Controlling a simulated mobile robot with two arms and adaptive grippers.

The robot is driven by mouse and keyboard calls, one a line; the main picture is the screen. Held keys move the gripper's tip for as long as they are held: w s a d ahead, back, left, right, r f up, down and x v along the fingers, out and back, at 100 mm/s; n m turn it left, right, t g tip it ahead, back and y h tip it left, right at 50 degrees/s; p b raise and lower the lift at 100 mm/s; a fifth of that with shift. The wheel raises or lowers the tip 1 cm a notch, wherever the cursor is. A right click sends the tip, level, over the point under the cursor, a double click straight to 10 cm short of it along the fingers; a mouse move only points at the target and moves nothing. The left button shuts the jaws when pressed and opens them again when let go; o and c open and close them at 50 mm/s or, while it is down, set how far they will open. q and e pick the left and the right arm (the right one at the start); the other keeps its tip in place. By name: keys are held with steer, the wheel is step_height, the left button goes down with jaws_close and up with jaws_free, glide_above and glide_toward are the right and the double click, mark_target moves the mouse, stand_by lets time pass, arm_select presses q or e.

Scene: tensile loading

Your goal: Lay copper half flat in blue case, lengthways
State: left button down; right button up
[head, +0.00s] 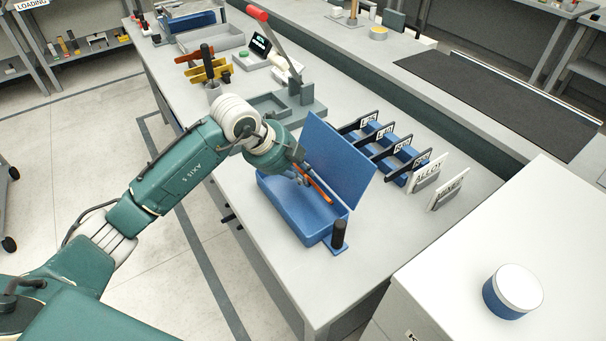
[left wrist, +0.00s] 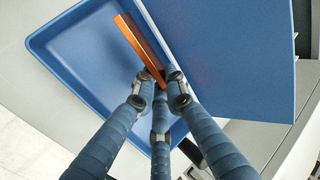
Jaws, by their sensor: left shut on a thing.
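The blue case (head: 308,231) stands on the grey bench with its lid (head: 338,160) raised on the far side. The case also shows in the left wrist view (left wrist: 62,55), with the lid (left wrist: 230,50) to the right. My left gripper (head: 302,175) is over the case, its fingers shut on the copper half (left wrist: 140,47), an orange-brown strip. The strip (head: 318,190) runs roughly along the length of the case, close to the lid side. I cannot tell whether it touches the case floor. Its gripped end is partly hidden by the fingers. My right gripper is not in view.
A black upright post (head: 338,234) stands at the case's near end. Black labelled holders and white cards, one reading ALLOY (head: 426,173), stand right of the lid. A lever press (head: 275,45) and grey trays lie farther back. The bench's front right is clear.

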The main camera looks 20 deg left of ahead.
arm_select(q)
step_height(320, 180, down, 2)
steer(key=shift+f+b, duration=0.15)
steer(key=shift+b, duration=0.55)
steer(key=shift+w+f+b, duration=0.1)
steer(key=shift+f+b, duration=0.45)
steer(key=shift+f, duration=0.3)
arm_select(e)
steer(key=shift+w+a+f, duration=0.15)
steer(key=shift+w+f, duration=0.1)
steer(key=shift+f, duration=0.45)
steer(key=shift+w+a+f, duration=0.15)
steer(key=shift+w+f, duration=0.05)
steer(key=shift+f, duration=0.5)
arm_select(q)
steer(key=c, duration=1.7)
jaws_free()
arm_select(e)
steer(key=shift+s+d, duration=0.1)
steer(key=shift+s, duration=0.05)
